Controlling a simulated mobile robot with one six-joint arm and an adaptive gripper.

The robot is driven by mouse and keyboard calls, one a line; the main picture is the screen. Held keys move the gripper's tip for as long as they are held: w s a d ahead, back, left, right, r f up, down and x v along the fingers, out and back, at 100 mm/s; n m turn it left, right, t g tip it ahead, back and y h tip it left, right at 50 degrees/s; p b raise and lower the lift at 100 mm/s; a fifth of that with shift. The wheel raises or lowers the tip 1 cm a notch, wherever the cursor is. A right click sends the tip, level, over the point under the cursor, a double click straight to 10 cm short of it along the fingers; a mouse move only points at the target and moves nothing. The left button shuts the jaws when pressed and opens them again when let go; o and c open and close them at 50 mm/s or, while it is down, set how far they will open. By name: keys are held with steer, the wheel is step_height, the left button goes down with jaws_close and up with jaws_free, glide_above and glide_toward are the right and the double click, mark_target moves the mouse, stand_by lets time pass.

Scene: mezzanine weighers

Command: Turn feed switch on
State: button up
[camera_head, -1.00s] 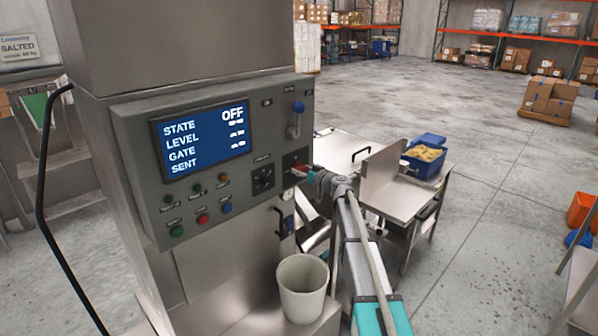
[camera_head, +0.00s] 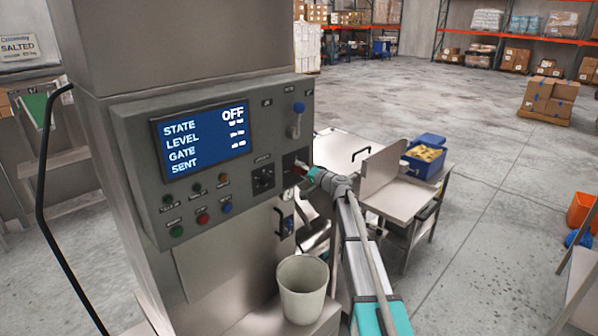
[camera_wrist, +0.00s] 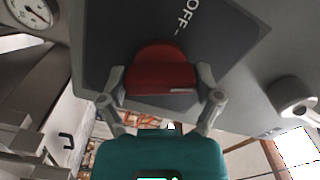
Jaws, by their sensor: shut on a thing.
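The feed switch shows as a red knob (camera_wrist: 160,70) on a dark plate (camera_wrist: 110,60) marked "OFF" in the wrist view. In the head view the dark plate (camera_head: 291,158) sits at the right of the grey control panel, with the knob mostly hidden by my gripper. My gripper (camera_wrist: 162,98) is shut on the red knob, one finger on each side. It also shows in the head view (camera_head: 303,171), reaching the panel from the right. The panel's blue screen (camera_head: 203,143) reads STATE OFF, with LEVEL, GATE and SENT below.
A blue-knobbed lever (camera_head: 298,115) stands above the switch, and a black selector (camera_head: 263,179) is to its left. Coloured buttons (camera_head: 202,218) sit lower left. A pressure gauge (camera_wrist: 31,12) is near the gripper. A pale bucket (camera_head: 303,288) stands below, and a steel table (camera_head: 405,198) is at right.

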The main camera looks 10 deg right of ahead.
steer(key=m, duration=0.5)
steer(key=shift+s+f, duration=0.1)
steer(key=shift+s, duration=0.1)
steer(key=shift+m, duration=0.3)
steer(key=o, duration=0.9)
steer(key=shift+c, duration=0.2)
steer(key=shift+o, duration=0.3)
steer(key=shift+w, duration=0.1)
steer(key=v, duration=1.2)
